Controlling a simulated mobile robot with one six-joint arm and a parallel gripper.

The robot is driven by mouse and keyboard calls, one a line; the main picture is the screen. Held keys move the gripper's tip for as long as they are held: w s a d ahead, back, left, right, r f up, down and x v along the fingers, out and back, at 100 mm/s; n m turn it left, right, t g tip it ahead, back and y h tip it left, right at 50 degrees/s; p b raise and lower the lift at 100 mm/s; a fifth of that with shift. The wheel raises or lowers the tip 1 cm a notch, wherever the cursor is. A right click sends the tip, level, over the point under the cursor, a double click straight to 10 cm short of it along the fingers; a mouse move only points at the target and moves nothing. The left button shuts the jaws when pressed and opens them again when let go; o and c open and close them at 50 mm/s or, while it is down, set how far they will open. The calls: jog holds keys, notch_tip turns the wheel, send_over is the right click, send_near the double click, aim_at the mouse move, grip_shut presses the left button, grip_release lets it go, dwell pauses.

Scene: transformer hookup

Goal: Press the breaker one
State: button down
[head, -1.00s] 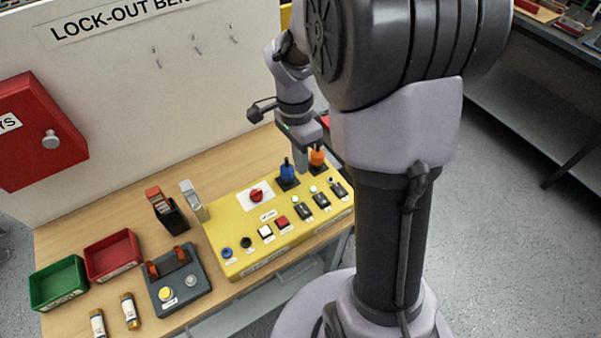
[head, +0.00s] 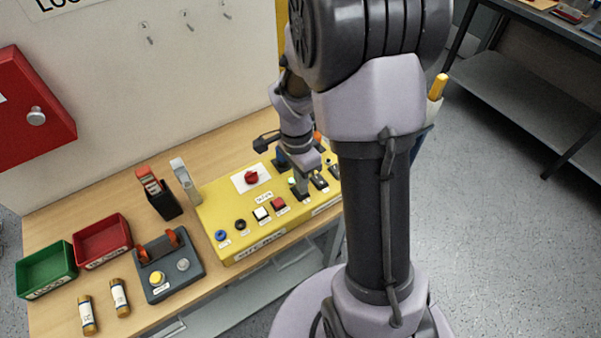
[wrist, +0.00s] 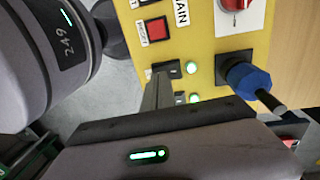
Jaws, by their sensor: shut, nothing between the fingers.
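The yellow panel (head: 222,220) carries a row of black breaker switches at its right end. I take the leftmost one to be breaker one; its label cannot be read. In the head view my gripper (head: 302,188) is shut and empty, pointing down over that leftmost breaker and hiding most of it. Another breaker (head: 320,182) lies to the right in the head view.
The red square button (head: 278,203) and white button (head: 261,213) sit left of my gripper. A blue knob (wrist: 246,80) stands close beside it. A red rotary switch (head: 251,177) is behind. Trays, a grey box and fuses lie to the left on the bench.

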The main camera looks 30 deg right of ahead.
jog(key=shift+f, duration=0.4)
